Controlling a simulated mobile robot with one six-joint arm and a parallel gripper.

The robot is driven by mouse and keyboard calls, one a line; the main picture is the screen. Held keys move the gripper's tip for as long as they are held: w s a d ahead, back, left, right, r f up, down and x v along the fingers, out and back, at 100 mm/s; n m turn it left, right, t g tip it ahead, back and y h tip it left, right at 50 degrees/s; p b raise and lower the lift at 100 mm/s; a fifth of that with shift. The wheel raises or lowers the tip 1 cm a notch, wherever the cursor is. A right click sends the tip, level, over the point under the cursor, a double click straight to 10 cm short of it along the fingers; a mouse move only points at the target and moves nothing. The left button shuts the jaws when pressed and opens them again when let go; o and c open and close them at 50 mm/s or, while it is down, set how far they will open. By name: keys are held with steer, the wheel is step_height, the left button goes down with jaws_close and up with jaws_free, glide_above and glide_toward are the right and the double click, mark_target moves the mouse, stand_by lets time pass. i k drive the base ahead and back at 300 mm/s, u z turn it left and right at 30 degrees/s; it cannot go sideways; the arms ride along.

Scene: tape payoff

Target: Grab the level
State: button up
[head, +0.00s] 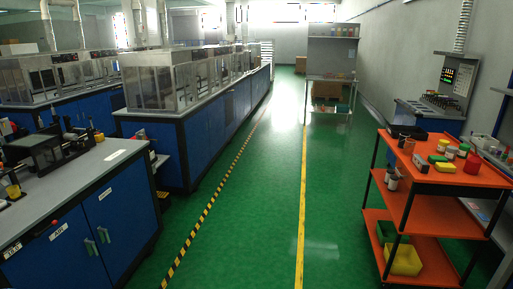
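I cannot clearly make out a level in the head view. My gripper is not in view.
A red container (472,163) stands on the cart top; yellow (403,260) and green bins sit on its lowest shelf. A blue-fronted bench (120,215) with equipment stands at the left. The green floor (245,225) between is clear, with a yellow line (301,200).

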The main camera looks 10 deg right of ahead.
mark_target(421, 165)
steer(key=u, duration=0.3)
steer(key=i, duration=1.85)
steer(key=z, duration=0.4)
steer(key=i, duration=0.7)
steer(key=z, duration=1.2)
steer(key=i, duration=0.75)
steer(key=z, duration=0.45)
